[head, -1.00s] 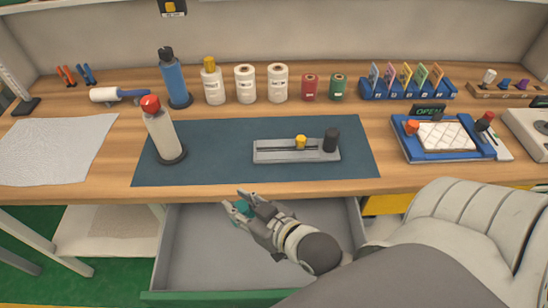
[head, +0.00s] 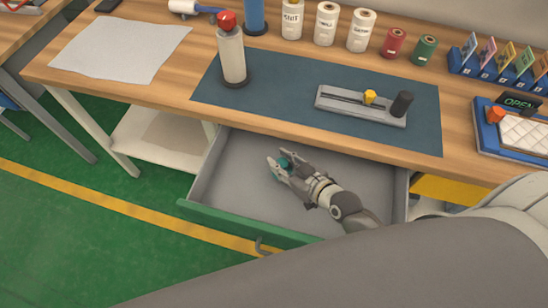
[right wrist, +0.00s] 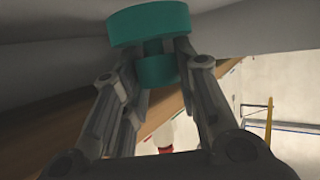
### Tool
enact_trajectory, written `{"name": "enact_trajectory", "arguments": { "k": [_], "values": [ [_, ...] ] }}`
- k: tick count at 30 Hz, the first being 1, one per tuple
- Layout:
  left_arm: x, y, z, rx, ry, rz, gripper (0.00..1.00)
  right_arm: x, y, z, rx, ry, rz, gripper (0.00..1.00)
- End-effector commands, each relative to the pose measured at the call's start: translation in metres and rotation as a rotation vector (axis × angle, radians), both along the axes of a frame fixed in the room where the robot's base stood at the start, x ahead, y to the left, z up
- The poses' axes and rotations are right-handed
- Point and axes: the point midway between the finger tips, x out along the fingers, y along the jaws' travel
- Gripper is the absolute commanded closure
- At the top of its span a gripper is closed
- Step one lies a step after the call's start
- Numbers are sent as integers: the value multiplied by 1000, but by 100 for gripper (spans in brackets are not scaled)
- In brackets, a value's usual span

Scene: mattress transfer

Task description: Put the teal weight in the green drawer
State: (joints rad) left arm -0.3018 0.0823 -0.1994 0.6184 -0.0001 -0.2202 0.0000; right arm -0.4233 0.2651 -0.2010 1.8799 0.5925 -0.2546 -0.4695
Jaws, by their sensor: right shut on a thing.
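The teal weight (head: 285,163) is held between the fingertips of my right gripper (head: 281,166). In the right wrist view, the weight (right wrist: 150,45) shows a wide disc and a narrower neck, with the fingers shut on its lower part. In the head view, the gripper and weight appear over the inside of the open green drawer (head: 240,223), which has a grey interior and a green front. I cannot tell whether the weight touches the drawer floor. My left gripper is not in view.
The wooden bench (head: 300,140) above the drawer holds a dark blue mat (head: 285,95), a grey slider fixture (head: 345,107) and a white bottle with a red cap (head: 231,55). No other objects show inside the drawer. Green floor (head: 90,240) lies open at left.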

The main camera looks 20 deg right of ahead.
Motion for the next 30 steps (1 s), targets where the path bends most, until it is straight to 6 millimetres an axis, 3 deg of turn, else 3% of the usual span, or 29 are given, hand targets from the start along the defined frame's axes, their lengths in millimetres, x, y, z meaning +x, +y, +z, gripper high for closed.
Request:
{"name": "enact_trajectory", "arguments": {
  "k": [3,8,15,18,30],
  "values": [
    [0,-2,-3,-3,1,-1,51,1,0,-12,0,-4,1,100],
    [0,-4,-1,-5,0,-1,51,6,2,-14,1,-8,-1,100],
    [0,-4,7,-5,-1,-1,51,39,16,-13,3,-7,-2,100],
    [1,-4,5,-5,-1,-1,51,38,15,-25,-1,-3,1,100],
    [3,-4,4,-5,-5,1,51,38,15,-30,-1,-5,0,100]
  ]
}}
